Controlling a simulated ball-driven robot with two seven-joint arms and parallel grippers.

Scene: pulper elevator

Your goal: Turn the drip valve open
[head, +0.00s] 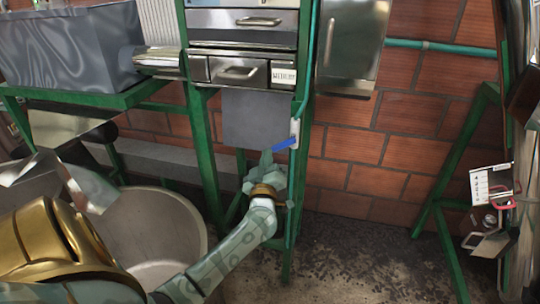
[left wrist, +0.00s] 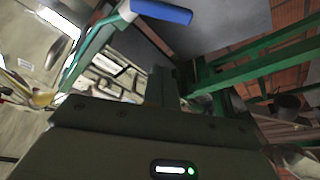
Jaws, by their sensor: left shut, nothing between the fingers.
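The drip valve has a blue lever handle (head: 284,143) on a thin green pipe that runs down beside the green frame leg. The handle points left and slightly down from the pale valve body (head: 295,128). It also shows in the left wrist view as a blue bar (left wrist: 162,12) at the top edge. My left gripper (head: 266,158) is shut and empty, just below and left of the handle. Its closed fingers (left wrist: 161,86) point up in the left wrist view, and the handle lies beyond their tips, seemingly apart from them. My right gripper is not in view.
A green metal frame (head: 205,150) carries a machine with drawers (head: 240,70) above the valve. A grey panel (head: 255,118) hangs behind the gripper. A large round tub (head: 150,230) stands at the lower left. A brick wall (head: 350,160) is behind; floor to the right is open.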

